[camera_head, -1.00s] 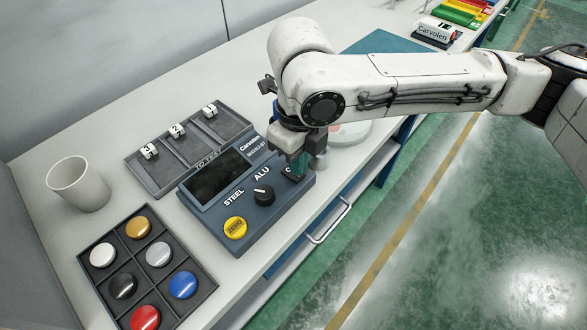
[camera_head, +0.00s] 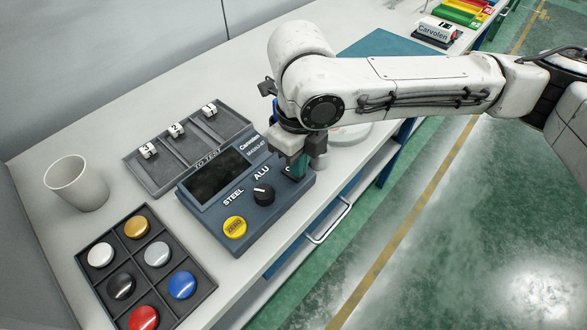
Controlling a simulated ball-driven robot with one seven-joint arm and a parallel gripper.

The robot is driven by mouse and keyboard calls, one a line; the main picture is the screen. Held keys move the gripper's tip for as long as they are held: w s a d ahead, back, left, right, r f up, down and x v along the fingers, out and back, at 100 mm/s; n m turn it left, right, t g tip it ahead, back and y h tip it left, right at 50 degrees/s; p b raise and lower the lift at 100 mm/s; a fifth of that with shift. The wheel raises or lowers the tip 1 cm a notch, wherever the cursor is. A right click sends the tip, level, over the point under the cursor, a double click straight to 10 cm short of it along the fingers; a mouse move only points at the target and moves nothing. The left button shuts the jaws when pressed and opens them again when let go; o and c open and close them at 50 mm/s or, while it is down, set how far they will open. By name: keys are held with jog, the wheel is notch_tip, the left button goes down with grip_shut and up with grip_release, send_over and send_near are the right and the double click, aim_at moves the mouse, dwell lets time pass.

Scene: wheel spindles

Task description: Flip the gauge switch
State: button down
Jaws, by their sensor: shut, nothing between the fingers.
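The gauge (camera_head: 215,212) is a dark blue-grey box with a black screen (camera_head: 217,174), on the bench near its front edge. Its black rotary switch (camera_head: 263,194) stands between the printed labels STEEL and ALU and a third label partly hidden by my gripper. A yellow ZERO button (camera_head: 235,228) sits to the lower left of the switch. My gripper (camera_head: 300,173) points down over the right end of the gauge, to the right of the switch and apart from it. It is shut and empty. Whether its tips touch the gauge I cannot tell.
A tray marked TO TEST (camera_head: 165,178) with numbered slots lies behind the gauge. A white mug (camera_head: 77,183) and a black tray (camera_head: 192,255) of several coloured discs are at left. A round pale object (camera_head: 350,134) is partly hidden behind my gripper. Green floor lies at right.

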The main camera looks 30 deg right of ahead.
jog(key=shift+f+b, duration=0.35)
jog(key=shift+f, duration=0.2)
dwell(0.4)
jog(key=shift+r+p, duration=3.15)
jog(key=shift+r, duration=0.4)
